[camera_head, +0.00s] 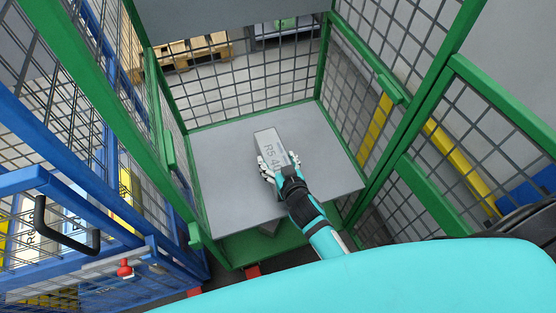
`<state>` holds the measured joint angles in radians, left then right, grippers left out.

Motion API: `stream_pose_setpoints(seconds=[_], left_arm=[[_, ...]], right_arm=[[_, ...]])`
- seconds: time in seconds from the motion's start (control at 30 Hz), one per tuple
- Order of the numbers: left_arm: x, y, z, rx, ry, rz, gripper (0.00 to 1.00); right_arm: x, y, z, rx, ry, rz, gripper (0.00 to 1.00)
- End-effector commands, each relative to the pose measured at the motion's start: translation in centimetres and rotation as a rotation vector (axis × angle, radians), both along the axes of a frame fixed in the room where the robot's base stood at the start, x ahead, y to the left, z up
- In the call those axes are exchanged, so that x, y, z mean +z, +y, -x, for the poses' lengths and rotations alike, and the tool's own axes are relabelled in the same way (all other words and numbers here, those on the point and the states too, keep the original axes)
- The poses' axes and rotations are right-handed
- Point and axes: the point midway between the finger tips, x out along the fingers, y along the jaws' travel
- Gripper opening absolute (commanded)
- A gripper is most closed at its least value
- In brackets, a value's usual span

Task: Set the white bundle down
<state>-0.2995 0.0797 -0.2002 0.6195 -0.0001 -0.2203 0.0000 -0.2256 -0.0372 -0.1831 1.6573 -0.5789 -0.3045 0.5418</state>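The white bundle (268,142), a pale grey-white block with dark lettering on top, is over the middle of a grey shelf (225,190) inside a green-framed mesh cage. My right gripper (279,166) is at the bundle's near end, with a finger on each side, and looks closed on it. The gripper and wrist hide the near end. I cannot tell for sure whether the bundle's underside touches the shelf or is slightly above it. My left gripper is not in view.
Green posts and mesh walls (240,85) enclose the shelf at the back and sides. The shelf is bare around the bundle. A blue mesh cart (60,190) with a black handle stands at left. Yellow posts (460,165) are at right, and wooden pallets (190,52) lie behind.

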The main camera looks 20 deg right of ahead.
Motion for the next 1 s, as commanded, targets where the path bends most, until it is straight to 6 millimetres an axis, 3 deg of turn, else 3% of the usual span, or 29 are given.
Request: stream_pose_setpoints(seconds=[0.13, 0.47, 0.57, 1.0], left_arm=[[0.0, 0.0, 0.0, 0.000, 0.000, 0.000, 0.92], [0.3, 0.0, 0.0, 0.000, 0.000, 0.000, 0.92], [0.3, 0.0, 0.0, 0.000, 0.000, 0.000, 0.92], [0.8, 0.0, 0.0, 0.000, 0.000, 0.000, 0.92]], right_arm=[[0.0, 0.0, 0.0, 0.000, 0.000, 0.000, 0.93], [0.3, 0.0, 0.1, 0.000, 0.001, 0.001, 0.93], [0.7, 0.0, 1.3, 0.000, 0.002, 0.000, 0.93], [4.0, -0.2, 9.4, -0.001, 0.003, 0.000, 0.93]])
